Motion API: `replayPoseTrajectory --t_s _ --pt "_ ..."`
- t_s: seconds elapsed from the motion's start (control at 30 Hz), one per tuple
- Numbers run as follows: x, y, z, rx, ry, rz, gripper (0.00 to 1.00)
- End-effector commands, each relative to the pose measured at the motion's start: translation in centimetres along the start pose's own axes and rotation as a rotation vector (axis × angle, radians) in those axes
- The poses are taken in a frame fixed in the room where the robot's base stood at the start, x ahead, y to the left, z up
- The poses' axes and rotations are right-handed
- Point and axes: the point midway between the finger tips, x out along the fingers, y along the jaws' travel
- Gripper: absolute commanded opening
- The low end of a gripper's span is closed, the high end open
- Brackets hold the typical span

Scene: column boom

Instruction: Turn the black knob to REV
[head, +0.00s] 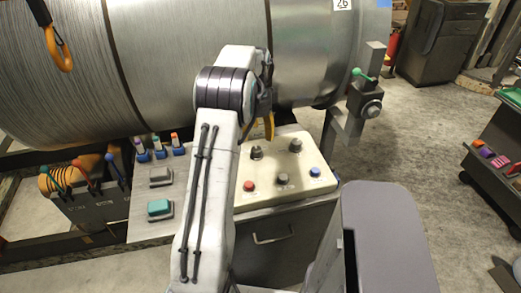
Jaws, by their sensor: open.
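A cream control panel (318,182) sits in front of the big metal cylinder. On it, a dark knob (257,153) at the back left looks like the black knob; its pointer direction and any REV label are too small to read. Two greyer knobs stand near it, one at the back right (295,145) and one at the front middle (282,179). My gripper (267,128) points down above the back edge of the panel, close to the dark knob in the picture. It is open and holds nothing; my arm hides part of it.
A red button (249,186) and a blue button (315,172) are on the same panel. A grey panel (143,205) with a green button (158,208) and switches lies left of my arm. A green-handled lever (362,74) stands at the right. Several coloured levers are far left.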

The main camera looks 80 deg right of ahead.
Motion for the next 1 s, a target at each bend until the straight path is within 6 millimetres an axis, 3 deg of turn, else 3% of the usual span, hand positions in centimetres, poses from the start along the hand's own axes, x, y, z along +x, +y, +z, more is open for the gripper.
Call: replayPoseTrajectory --t_s 0.37,1.0 --pt "0.5 0.3 0.1 0.205 -0.002 0.014 0.61" --pt "7.0 0.4 0.0 0.211 -0.001 0.013 0.61"
